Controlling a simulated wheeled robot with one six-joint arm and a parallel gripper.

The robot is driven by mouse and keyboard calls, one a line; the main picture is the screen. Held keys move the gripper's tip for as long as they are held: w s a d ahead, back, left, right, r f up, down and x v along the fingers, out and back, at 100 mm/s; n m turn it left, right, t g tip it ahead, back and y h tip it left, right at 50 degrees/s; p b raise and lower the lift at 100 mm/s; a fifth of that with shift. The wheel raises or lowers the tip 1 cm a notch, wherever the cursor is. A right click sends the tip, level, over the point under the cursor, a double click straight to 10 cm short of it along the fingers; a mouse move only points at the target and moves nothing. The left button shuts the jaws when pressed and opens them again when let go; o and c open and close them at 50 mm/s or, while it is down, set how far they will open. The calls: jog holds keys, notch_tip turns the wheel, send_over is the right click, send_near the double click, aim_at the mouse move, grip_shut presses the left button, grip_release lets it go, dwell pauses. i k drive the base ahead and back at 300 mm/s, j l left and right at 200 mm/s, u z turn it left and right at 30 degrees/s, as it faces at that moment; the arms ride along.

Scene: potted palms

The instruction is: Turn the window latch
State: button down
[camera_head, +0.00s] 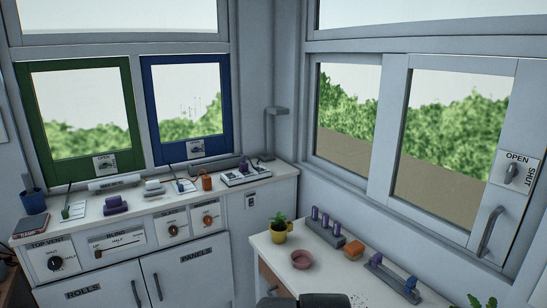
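The window latch (511,173) on the right-hand sliding window is a small grey lever on a white plate. The plate reads OPEN above the lever and SHUT down its right side. The lever stands roughly upright, toward OPEN. A grey pull handle (490,231) is below it. The green-framed window (35,125) has a smaller plate with a dark latch (105,166), marked OPEN. The blue-framed window (148,115) has a similar plate and latch (196,150), too small to read. I cannot make out my gripper; a dark rounded shape at the bottom edge is cut off.
A control counter (265,190) stands at left. Leaves show at bottom right.

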aim_at(512, 172)
jog(key=k+l+z, duration=0.15)
jog(key=k+l, duration=0.15)
jog(key=z, duration=1.25)
